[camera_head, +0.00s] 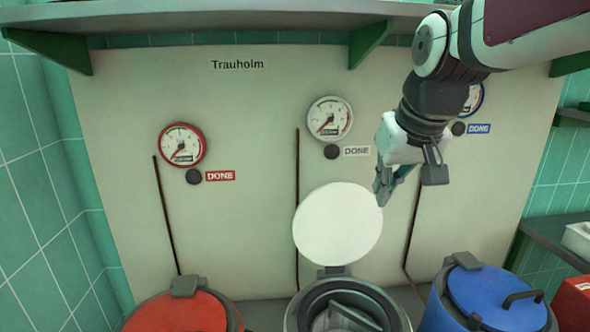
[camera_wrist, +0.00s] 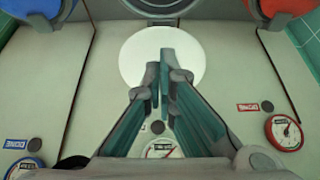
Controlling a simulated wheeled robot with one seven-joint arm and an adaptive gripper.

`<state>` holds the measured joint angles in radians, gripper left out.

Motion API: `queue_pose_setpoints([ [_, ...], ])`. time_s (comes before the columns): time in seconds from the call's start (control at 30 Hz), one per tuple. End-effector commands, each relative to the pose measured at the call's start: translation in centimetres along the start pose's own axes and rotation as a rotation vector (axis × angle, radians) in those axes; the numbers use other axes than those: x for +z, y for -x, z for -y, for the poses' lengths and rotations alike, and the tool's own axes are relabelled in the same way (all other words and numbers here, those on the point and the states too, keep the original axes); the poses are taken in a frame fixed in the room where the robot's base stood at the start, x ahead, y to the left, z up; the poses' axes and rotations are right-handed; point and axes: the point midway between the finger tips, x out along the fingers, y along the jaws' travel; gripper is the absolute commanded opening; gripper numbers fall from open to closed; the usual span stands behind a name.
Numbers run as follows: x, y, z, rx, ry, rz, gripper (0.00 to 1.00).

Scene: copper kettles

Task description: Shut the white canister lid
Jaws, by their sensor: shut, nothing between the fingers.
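The white lid (camera_head: 338,224) of the middle canister (camera_head: 347,306) stands open, hinged up at the canister's back with its round white face showing. In the wrist view, which is upside down, the lid (camera_wrist: 135,58) lies behind my fingertips and part of the canister (camera_wrist: 157,8) shows at the top edge. My gripper (camera_head: 381,192) is beside the lid's upper right edge in the head view. I cannot tell whether it touches the lid. The gripper (camera_wrist: 164,65) is shut and empty. The canister's mouth is open, with dark and grey parts inside.
A red-lidded canister (camera_head: 178,312) stands at left and a blue one (camera_head: 496,300) at right, both shut. Behind is a pale panel (camera_head: 245,130) with a red gauge (camera_head: 182,145), a white gauge (camera_head: 330,119) and a blue gauge (camera_head: 474,97). A shelf (camera_head: 200,17) overhangs the top.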

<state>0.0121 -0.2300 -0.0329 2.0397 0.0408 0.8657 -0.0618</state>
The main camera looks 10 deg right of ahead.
Motion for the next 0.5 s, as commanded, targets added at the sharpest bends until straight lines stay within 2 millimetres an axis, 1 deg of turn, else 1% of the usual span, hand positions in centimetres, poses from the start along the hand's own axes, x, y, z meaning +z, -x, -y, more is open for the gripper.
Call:
queue_pose_setpoints([
  [0.03,-2.3,-0.4,-0.2,0.0,-0.001,-0.005,0.0],
  [0.1,-5.3,-1.2,-0.5,0.0,-0.001,-0.021,0.0],
  [0.17,-7.7,-2.1,-0.8,0.002,-0.001,-0.033,0.0],
  [0.2,-9.3,-2.7,-0.9,0.003,-0.002,-0.043,0.0],
  [0.3,-13.0,-4.6,-1.4,0.006,0.0,-0.063,0.0],
  [0.4,-16.1,-6.5,-1.9,0.01,0.002,-0.084,0.0],
  [0.5,-18.4,-8.3,-2.3,0.014,0.005,-0.101,0.0],
])
